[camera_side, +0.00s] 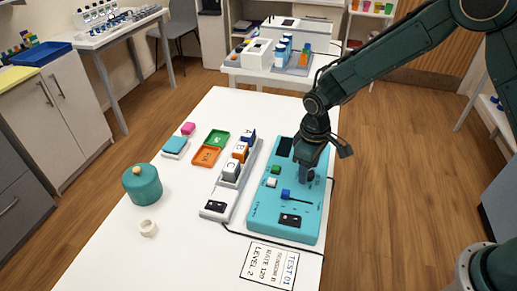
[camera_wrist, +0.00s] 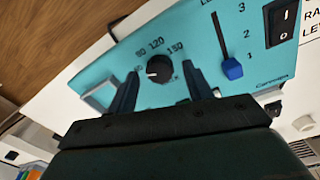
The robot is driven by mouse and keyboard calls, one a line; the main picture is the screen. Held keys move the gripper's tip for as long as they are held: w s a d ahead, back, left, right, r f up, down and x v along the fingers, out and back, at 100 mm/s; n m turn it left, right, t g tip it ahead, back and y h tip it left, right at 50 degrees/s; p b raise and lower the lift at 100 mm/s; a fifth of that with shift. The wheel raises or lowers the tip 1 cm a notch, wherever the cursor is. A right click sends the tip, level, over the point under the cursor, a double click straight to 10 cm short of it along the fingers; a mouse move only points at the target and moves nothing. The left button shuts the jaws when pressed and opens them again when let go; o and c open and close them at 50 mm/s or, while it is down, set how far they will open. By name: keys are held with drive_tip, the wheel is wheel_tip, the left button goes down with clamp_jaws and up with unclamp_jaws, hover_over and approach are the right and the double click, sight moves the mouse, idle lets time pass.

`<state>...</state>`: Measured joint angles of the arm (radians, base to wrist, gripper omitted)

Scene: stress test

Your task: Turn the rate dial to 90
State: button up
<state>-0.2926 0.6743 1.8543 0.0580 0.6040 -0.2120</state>
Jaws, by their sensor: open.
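The rate dial (camera_wrist: 159,69) is a round black knob on the teal panel (camera_wrist: 205,50), with 90, 120 and 150 printed around its upper side in the wrist view. A pale mark shows on the knob's left side; its exact reading is too small to tell. My gripper (camera_wrist: 160,82) is open, with one dark finger on each side of the dial and a visible gap to it. In the side view, my gripper (camera_side: 306,178) is low over the right part of the teal panel (camera_side: 265,215) and hides the dial.
A blue slider (camera_wrist: 232,69) and a black rocker switch (camera_wrist: 283,20) are on the panel. A card (camera_side: 269,264) reading RATE 120, LEVEL 2 lies in front. A grey rack (camera_side: 215,208) with lettered blocks stands left of the panel. A teal pot (camera_side: 142,186) is farther left.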

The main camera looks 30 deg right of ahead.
drive_tip(key=shift+f, duration=0.45)
drive_tip(key=c, duration=1)
drive_tip(key=shift+m, duration=0.5)
drive_tip(key=m, duration=0.7)
drive_tip(key=shift+w+r+m, duration=0.1)
drive_tip(key=shift+m, duration=0.3)
